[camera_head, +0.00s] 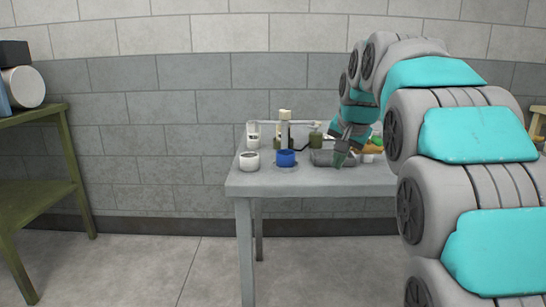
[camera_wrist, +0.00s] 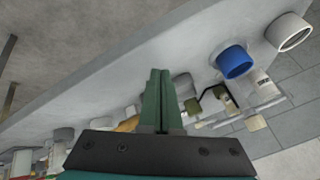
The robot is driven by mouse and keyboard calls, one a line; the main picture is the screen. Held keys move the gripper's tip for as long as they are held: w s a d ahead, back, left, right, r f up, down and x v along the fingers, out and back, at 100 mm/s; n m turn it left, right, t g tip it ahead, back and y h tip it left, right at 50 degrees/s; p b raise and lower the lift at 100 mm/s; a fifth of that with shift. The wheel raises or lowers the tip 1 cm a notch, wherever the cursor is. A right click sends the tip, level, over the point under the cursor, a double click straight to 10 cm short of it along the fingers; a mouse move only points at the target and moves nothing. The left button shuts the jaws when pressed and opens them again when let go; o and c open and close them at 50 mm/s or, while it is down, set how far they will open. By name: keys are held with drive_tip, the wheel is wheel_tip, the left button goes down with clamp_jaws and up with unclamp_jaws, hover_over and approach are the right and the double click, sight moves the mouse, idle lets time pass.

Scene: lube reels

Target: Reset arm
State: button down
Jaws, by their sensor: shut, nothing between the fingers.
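My arm, grey and teal, reaches from the right side of the head view over a grey table (camera_head: 245,186). The arm hides much of the table's right part.
A green shelf (camera_head: 50,110) stands far left. The floor between is clear.

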drive_tip(key=s+f+n+g, duration=0.2)
drive_tip(key=s+f, duration=0.6)
drive_tip(key=s, duration=0.6)
drive_tip(key=s+f+n+g, duration=0.2)
drive_tip(key=s+f, duration=0.7)
drive_tip(key=s, duration=0.6)
drive_tip(key=s+f+n+g, duration=0.2)
drive_tip(key=s+f+g, duration=0.2)
drive_tip(key=s+f, duration=0.5)
drive_tip(key=s, duration=0.6)
drive_tip(key=shift+a+f+n, duration=0.25)
drive_tip(key=shift+a+n, duration=0.05)
